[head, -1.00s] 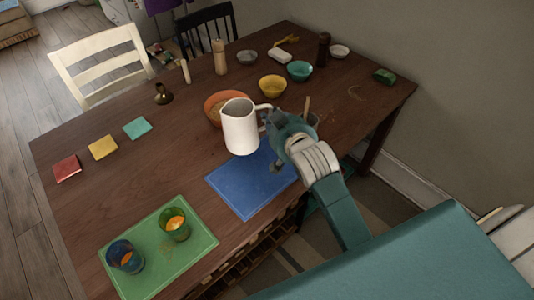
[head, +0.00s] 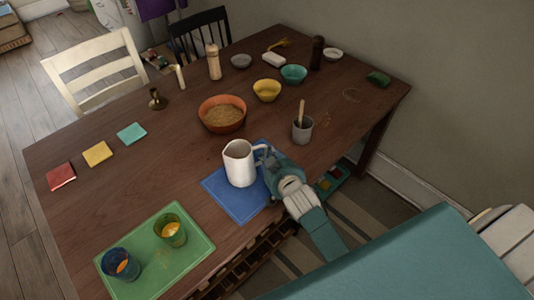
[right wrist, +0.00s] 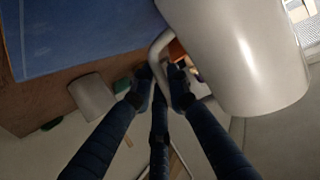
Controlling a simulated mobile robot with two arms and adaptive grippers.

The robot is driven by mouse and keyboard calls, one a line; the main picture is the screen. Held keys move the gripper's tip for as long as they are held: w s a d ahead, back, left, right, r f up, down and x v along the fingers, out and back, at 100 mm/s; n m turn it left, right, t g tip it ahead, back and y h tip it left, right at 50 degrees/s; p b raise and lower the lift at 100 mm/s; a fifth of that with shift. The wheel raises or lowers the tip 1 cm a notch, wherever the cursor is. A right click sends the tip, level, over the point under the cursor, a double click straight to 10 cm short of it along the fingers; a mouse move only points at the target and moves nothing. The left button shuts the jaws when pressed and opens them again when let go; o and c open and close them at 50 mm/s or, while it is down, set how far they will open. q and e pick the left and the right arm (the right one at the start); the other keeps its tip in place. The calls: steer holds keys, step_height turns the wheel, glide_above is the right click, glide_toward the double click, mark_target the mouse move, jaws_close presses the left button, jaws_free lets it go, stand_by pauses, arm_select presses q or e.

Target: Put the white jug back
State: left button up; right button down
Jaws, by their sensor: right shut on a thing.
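The white jug (head: 239,168) is upright over the blue mat (head: 232,204) at the table's near side. I cannot tell whether its base touches the mat. My right gripper (head: 264,158) is shut on the jug's handle, at the jug's right side. In the right wrist view the jug (right wrist: 245,60) fills the upper right. My right fingers (right wrist: 160,82) close around its handle (right wrist: 157,52), and the blue mat (right wrist: 80,35) shows at upper left. My left gripper is not in view.
A grey cup (head: 302,130) with a wooden tool and an orange bowl (head: 222,126) of grain stand behind the jug. A green mat (head: 190,247) with a blue glass (head: 121,264) and a green glass (head: 171,231) lies at front left.

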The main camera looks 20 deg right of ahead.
steer(key=shift+r, duration=0.15)
steer(key=c, duration=1.7)
jaws_free()
steer(key=shift+f, duration=0.2)
steer(key=shift+r, duration=0.25)
steer(key=v, duration=1.2)
steer(key=shift+f+b, duration=0.1)
steer(key=shift+b, duration=0.3)
